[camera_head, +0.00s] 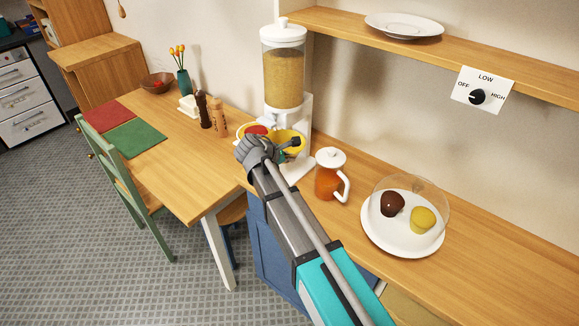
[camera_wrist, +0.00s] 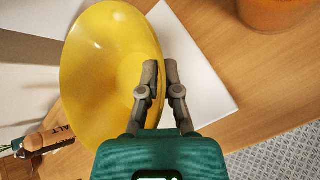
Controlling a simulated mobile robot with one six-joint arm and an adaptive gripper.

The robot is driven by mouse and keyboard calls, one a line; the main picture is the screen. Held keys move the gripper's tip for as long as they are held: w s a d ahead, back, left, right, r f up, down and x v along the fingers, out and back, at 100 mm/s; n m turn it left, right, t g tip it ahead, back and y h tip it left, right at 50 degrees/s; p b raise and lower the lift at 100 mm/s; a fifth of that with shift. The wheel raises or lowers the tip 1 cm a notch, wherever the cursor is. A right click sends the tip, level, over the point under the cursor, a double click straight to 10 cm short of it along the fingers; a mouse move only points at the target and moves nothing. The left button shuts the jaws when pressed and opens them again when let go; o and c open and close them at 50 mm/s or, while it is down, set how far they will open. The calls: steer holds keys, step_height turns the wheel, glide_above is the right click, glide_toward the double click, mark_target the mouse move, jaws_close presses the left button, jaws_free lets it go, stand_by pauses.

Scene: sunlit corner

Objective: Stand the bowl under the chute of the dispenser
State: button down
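The yellow bowl (camera_head: 291,136) is at the dispenser's foot in the head view, partly hidden by my gripper (camera_head: 294,143). In the wrist view the bowl (camera_wrist: 105,60) looks empty, and my gripper (camera_wrist: 164,80) has one finger inside its rim and one outside, closed on the rim. The dispenser (camera_head: 284,75) has a clear hopper of tan grain, a white lid and a white stand. Its white base (camera_wrist: 205,80) shows beside and beneath the bowl in the wrist view. I cannot tell whether the bowl touches the base. The chute is not clearly visible.
An orange jug (camera_head: 328,178) with a white lid stands right of the dispenser. A domed plate (camera_head: 390,240) with two round items is farther right. A pepper mill (camera_head: 203,109) and salt mill (camera_head: 219,117) stand left. A red item (camera_head: 257,130) shows behind my gripper.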

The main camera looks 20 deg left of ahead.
steer(key=shift+f, duration=0.15)
step_height(320, 180, down, 3)
steer(key=b, duration=0.3)
steer(key=shift+f, duration=0.1)
steer(key=shift+w+f+b, duration=0.2)
steer(key=shift+f+b, duration=0.05)
steer(key=shift+b, duration=0.2)
steer(key=c, duration=0.8)
jaws_free()
steer(key=shift+r, duration=0.1)
